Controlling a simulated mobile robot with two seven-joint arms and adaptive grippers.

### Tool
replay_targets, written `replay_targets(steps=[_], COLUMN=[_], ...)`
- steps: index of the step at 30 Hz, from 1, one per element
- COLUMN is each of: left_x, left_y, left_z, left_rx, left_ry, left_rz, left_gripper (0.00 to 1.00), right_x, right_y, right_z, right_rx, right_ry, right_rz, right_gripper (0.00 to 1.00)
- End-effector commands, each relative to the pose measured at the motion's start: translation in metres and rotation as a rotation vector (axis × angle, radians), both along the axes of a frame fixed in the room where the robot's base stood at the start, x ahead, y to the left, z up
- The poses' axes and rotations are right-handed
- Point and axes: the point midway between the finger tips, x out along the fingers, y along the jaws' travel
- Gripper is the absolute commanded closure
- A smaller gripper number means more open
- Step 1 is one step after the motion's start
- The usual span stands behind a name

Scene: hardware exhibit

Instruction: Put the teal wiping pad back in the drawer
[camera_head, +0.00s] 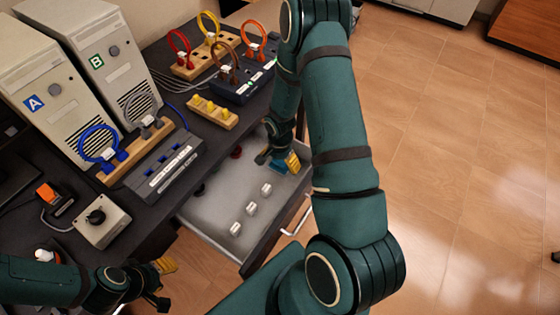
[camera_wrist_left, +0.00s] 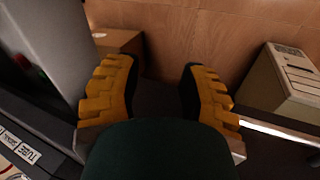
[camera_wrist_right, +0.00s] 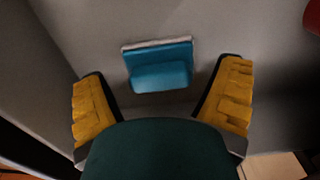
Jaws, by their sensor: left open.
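The drawer (camera_head: 212,222) under the desk is pulled open. The teal wiping pad (camera_wrist_right: 160,72) shows in the right wrist view, lying against a grey surface that looks like the drawer floor. My right gripper (camera_head: 278,161) is at the far end of the drawer. It is open, with the pad ahead between its spread fingers and no visible contact. In the head view a small patch of blue shows by those fingers; the pad is mostly hidden there. My left gripper (camera_head: 164,282) is open and empty at the lower left, below the desk's front edge.
Several white cylinders (camera_head: 251,208) stand in a row in the drawer. A red item (camera_head: 236,152) lies near its back. The drawer handle (camera_head: 297,217) faces the open floor. A switch box (camera_head: 103,221) and a labelled grey panel (camera_head: 170,170) sit on the desk above.

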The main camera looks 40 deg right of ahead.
Motion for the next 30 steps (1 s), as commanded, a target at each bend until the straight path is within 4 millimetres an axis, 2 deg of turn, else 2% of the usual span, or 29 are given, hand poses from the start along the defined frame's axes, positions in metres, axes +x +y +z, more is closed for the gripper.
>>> replay_targets(steps=[5, 8, 21, 25, 30], left_x=[0.000, -0.001, -0.004, -0.005, -0.006], left_y=[0.000, 0.000, -0.001, -0.001, -0.001], left_z=[0.001, 0.003, 0.024, 0.027, 0.028], left_rx=[0.000, 0.000, -0.002, -0.003, -0.003], left_ry=[0.000, 0.001, 0.010, 0.012, 0.014], left_rz=[0.000, 0.000, -0.002, -0.002, -0.003], left_gripper=[0.59, 0.59, 0.59, 0.59, 0.59], right_x=[0.000, 0.001, 0.001, 0.000, 0.000], right_y=[0.000, 0.000, 0.000, 0.000, 0.000], right_z=[0.002, 0.011, 0.094, 0.111, 0.120], right_rx=[0.000, 0.000, -0.001, 0.000, 0.000], right_ry=[0.000, -0.002, -0.003, -0.002, 0.000], right_rz=[0.000, 0.000, 0.000, 0.000, 0.000], right_gripper=[0.10, 0.10, 0.10, 0.10, 0.10])
